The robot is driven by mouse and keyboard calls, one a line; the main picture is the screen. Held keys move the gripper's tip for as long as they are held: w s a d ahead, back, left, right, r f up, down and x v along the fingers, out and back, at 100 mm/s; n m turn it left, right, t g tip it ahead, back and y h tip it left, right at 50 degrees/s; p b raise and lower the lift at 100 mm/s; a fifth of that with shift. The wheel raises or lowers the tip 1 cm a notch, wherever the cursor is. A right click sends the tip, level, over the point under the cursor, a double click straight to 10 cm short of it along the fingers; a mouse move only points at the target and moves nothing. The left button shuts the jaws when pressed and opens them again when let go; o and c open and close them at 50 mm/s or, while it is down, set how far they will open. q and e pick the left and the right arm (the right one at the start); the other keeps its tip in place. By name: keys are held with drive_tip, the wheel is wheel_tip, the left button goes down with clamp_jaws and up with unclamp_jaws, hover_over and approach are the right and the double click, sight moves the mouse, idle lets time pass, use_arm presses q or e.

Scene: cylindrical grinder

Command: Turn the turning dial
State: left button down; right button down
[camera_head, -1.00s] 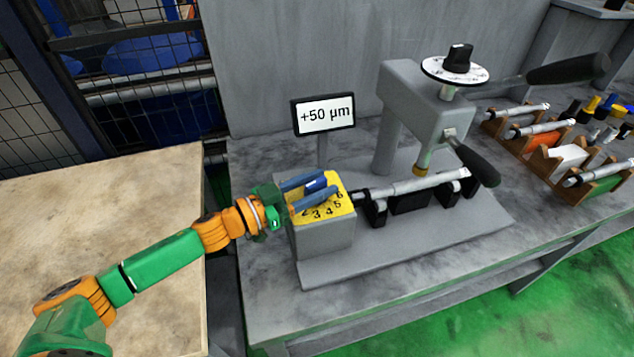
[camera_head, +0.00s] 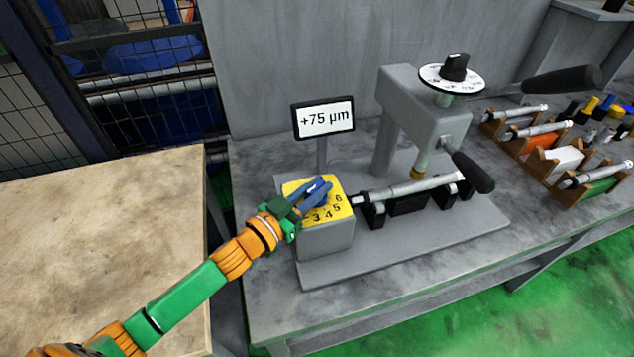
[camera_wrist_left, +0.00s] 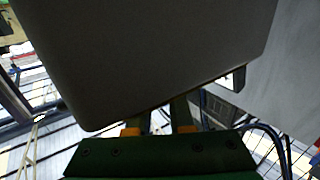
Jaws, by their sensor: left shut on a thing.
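The turning dial (camera_head: 315,185) sits on the yellow numbered plate (camera_head: 340,212) on top of a grey box (camera_head: 328,240). It is mostly hidden by my fingers; only a small light part shows. My left gripper (camera_head: 317,193) has its blue fingers close together over the plate and is shut on the dial. In the left wrist view, the gripper (camera_wrist_left: 160,117) shows in front of a large dark grey surface. The display (camera_head: 324,119) behind the box reads "+75 µm". My right gripper is not in view.
Right of the box, a metal shaft (camera_head: 415,188) lies on black supports. The grey press stand (camera_head: 410,105) carries a white disc with a black knob (camera_head: 456,66) and black handles. Wooden racks (camera_head: 547,160) hold parts at the far right. A bare wooden table (camera_head: 100,235) is at left.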

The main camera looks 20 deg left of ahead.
use_arm(q)
drive_tip(key=shift+n+t+y, duration=0.6)
drive_tip(key=shift+n+y, duration=0.6)
drive_tip(key=shift+y, duration=0.6)
drive_tip(key=shift+r+y, duration=0.1)
drive_tip(key=shift+y, duration=0.2)
drive_tip(key=c, duration=0.8)
unclamp_jaws()
drive_tip(key=shift+s, duration=0.1)
drive_tip(key=s, duration=0.3)
drive_tip(key=s+a, duration=0.1)
drive_tip(key=s, duration=0.2)
drive_tip(key=shift+s+a+b, duration=0.1)
drive_tip(key=shift+b, duration=0.25)
drive_tip(key=shift+s+a, duration=0.1)
drive_tip(key=shift+s, duration=0.25)
